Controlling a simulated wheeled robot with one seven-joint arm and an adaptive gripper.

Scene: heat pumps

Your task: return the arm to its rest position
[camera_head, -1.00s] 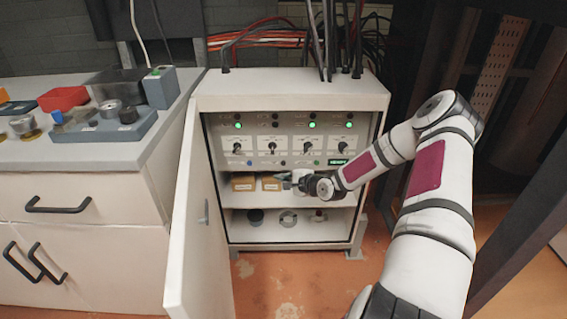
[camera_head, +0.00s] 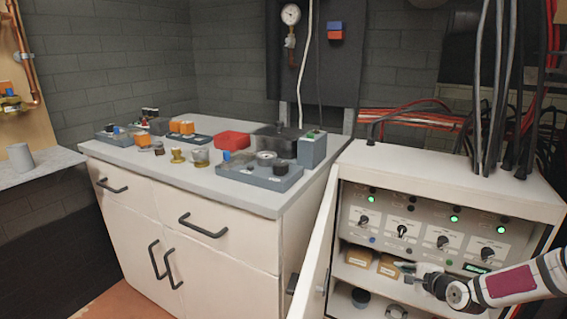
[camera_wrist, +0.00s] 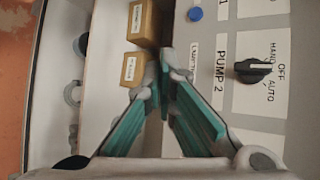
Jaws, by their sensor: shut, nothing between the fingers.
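My gripper (camera_head: 407,268) is at the open control cabinet (camera_head: 460,180) in the head view, in front of its shelf below the knob panel. In the wrist view my gripper (camera_wrist: 164,72) has its teal fingers together at the tips, shut and empty. The fingertips are close to two small tan boxes (camera_wrist: 143,22) on the shelf; I cannot tell whether they touch. The panel labelled PUMP 2 with a black knob (camera_wrist: 253,71) is to the right of the fingers. My forearm reaches in from the right edge of the head view.
The open cabinet door (camera_head: 319,255) stands left of my gripper. A white counter (camera_head: 235,194) with drawers holds a red box (camera_head: 232,140) and several parts. Cables (camera_head: 497,90) rise from the cabinet top. Below the shelf is a dark round item (camera_head: 361,297).

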